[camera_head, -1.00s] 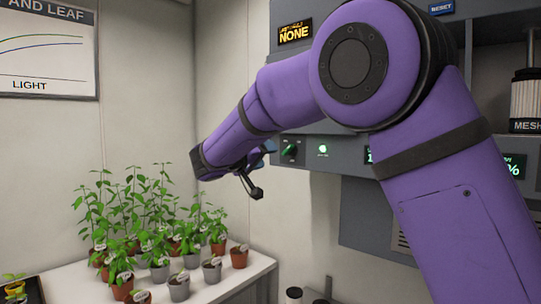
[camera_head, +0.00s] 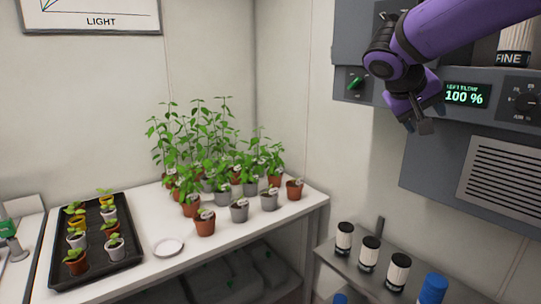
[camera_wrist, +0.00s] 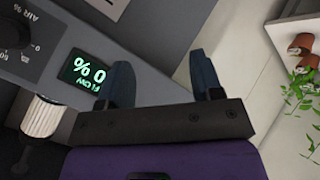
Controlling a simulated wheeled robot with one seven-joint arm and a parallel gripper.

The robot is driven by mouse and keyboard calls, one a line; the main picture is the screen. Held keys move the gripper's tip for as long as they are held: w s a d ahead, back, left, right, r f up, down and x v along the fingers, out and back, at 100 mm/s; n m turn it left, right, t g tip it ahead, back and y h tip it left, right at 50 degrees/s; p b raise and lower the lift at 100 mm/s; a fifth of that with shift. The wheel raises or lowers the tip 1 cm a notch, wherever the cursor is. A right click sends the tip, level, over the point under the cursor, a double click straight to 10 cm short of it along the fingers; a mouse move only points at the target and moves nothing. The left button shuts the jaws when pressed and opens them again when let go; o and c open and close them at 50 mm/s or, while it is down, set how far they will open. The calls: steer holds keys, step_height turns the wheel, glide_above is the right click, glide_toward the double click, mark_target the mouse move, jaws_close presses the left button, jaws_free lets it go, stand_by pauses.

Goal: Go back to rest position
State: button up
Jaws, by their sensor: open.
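My purple arm reaches in from the upper right in the head view. My gripper (camera_head: 424,122) hangs in front of the grey control panel (camera_head: 365,62), just left of the green display reading 100 % (camera_head: 466,95). In the wrist view my gripper (camera_wrist: 166,82) shows two dark fingers set well apart. Nothing is between them. A display with green digits (camera_wrist: 84,72) lies beyond the left finger there.
A white table (camera_head: 140,240) holds several potted plants (camera_head: 205,150), a black tray (camera_head: 130,275) of seedlings and a white dish (camera_head: 168,247). A lower shelf (camera_head: 345,275) carries several dark-capped jars (camera_head: 369,252) and a blue-capped bottle (camera_head: 432,288). A vent (camera_head: 500,172) is at right.

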steer(key=s+a+f+y, duration=0.1)
steer(key=s+f+y, duration=0.3)
steer(key=s, duration=0.8)
steer(key=s+f+n+y, duration=0.1)
steer(key=s+f+y, duration=0.3)
steer(key=s, duration=0.9)
steer(key=shift+s+a+t, duration=0.3)
steer(key=shift+a+t, duration=0.05)
steer(key=shift+t, duration=0.05)
steer(key=shift+f, duration=0.1)
